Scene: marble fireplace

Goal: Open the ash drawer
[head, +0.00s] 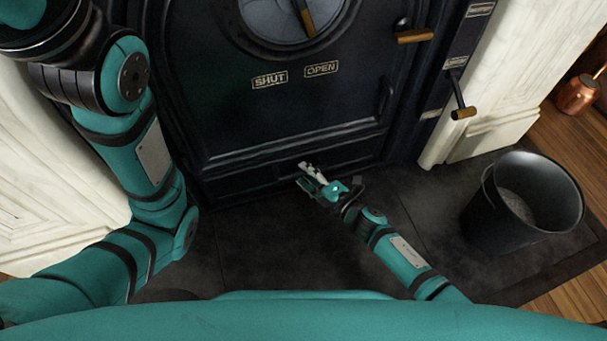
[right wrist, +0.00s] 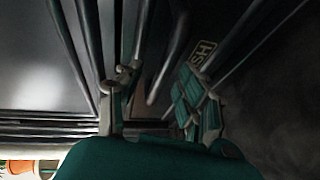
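The ash drawer (head: 240,184) is the low dark panel at the foot of the black stove and looks shut. My right gripper (head: 310,175) is in front of it, low over the dark hearth, pointing at the stove. In the right wrist view its fingers (right wrist: 160,82) are apart, with a brownish bar end (right wrist: 154,94) seen between them; I cannot tell whether they touch it. A label partly reading "SH" (right wrist: 203,55) shows beyond the right finger. The drawer's handle is hidden in the head view. My left arm stands at the left; its gripper is out of view.
The stove door (head: 300,110) above has "SHUT" and "OPEN" labels and wood-gripped levers (head: 415,37). Another lever (head: 463,112) sticks out at the right. A black bucket (head: 522,205) stands on the hearth at right, with a copper pot (head: 577,95) behind. Hearth between gripper and bucket is clear.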

